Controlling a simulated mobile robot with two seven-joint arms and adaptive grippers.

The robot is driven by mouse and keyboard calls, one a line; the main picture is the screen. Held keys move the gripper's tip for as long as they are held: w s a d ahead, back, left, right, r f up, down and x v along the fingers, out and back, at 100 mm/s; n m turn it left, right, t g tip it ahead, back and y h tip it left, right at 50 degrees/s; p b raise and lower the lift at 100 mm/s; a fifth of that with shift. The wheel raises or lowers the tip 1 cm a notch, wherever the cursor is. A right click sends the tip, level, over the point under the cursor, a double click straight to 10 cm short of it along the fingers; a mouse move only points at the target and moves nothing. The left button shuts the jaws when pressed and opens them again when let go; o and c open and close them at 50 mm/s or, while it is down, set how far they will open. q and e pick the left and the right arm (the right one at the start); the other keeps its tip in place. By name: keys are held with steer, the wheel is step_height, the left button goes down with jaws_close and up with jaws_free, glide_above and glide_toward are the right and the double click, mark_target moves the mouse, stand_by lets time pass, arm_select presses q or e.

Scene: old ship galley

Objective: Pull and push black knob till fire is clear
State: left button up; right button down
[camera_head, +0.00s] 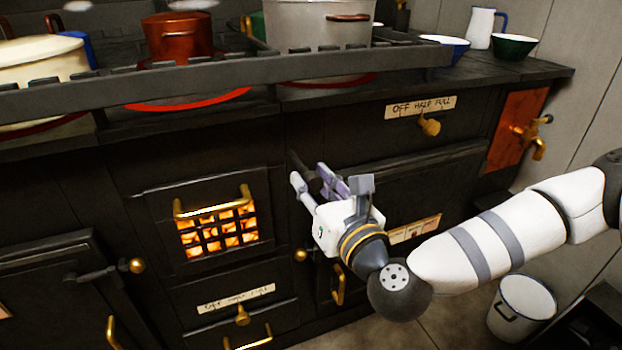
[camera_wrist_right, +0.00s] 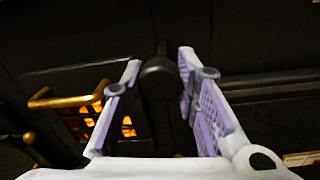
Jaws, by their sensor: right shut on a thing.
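The black knob (camera_head: 299,163) sticks out from the dark stove front, to the right of the fire door. My right gripper (camera_head: 309,174) is at the knob, with one finger on each side of it. In the right wrist view, the black knob (camera_wrist_right: 159,78) sits between the two purple-padded fingers of the right gripper (camera_wrist_right: 160,65), which is shut on it. The fire (camera_head: 217,232) glows bright orange and yellow behind the barred window. Part of the fire (camera_wrist_right: 127,126) also shows in the right wrist view. My left gripper is not in view.
The fire door's brass handle (camera_head: 213,205) juts out left of my gripper. A rail (camera_head: 225,73) runs along the stove top in front of several pots. A brass knob (camera_head: 429,124) and a brass tap (camera_head: 535,135) stick out on the right. A white bucket (camera_head: 521,307) stands on the floor.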

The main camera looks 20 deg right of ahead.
steer(key=c, duration=1.2)
jaws_free()
steer(key=shift+w, duration=0.1)
